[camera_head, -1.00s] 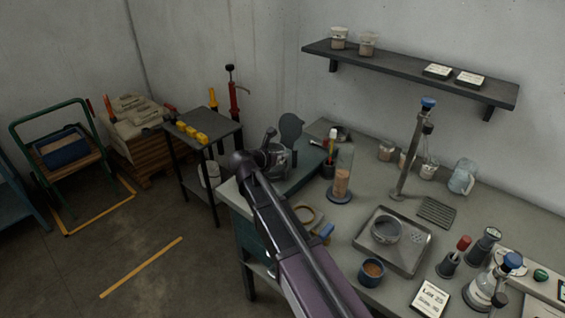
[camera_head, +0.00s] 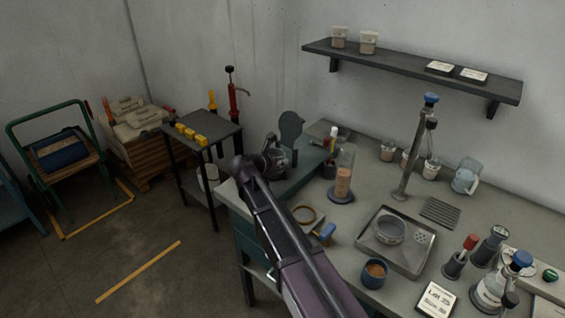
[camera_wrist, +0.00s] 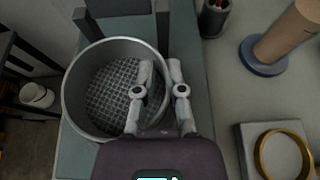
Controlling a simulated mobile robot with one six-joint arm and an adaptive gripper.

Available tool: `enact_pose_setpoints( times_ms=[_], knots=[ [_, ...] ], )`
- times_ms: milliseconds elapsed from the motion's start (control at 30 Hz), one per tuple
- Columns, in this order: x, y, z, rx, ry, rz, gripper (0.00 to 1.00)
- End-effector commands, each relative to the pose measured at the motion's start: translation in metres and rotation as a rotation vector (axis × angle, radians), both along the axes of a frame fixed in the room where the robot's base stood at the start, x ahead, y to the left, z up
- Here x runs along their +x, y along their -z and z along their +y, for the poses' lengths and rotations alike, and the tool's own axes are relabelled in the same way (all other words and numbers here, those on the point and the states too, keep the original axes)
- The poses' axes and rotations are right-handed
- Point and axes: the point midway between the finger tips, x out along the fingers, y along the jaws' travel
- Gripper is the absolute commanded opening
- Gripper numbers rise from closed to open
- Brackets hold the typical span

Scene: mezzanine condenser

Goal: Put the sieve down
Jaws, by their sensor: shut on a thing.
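The sieve is a round metal ring with a mesh floor, seen at left centre in the wrist view (camera_wrist: 72,103). My gripper (camera_wrist: 160,74) is shut on its right-hand wall, with one finger inside the ring and one outside. The sieve is over a grey-green surface (camera_wrist: 185,120) at the left end of the bench; I cannot tell whether it touches it. In the head view my gripper (camera_head: 274,155) is over this end of the bench, and my arm hides most of the sieve.
A dark upright plate (camera_head: 290,130) stands close behind the sieve. A brown cylinder on a blue base (camera_head: 341,194) and a pen cup (camera_wrist: 214,20) are to the right. A brass ring (camera_head: 303,215) lies nearer. A metal tray (camera_head: 405,262) holds a round pan (camera_head: 390,232).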

Motion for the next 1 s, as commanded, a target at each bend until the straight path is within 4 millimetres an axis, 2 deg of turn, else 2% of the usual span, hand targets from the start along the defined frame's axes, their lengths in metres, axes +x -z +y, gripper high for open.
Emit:
enact_pose_setpoints(
  times_ms=[100, 133, 233, 700, 1000],
  knots=[
    [0.000, 0.001, 0.000, 0.000, 0.000, 0.000, 0.00],
    [0.000, 0.001, 0.000, 0.000, 0.000, 0.000, 0.23],
    [0.000, 0.001, 0.000, 0.000, 0.000, 0.000, 0.51],
    [0.000, -0.001, 0.000, 0.000, 0.000, 0.000, 0.51],
    [-0.019, -0.013, 0.014, 0.000, -0.001, 0.000, 0.51]
  ],
)
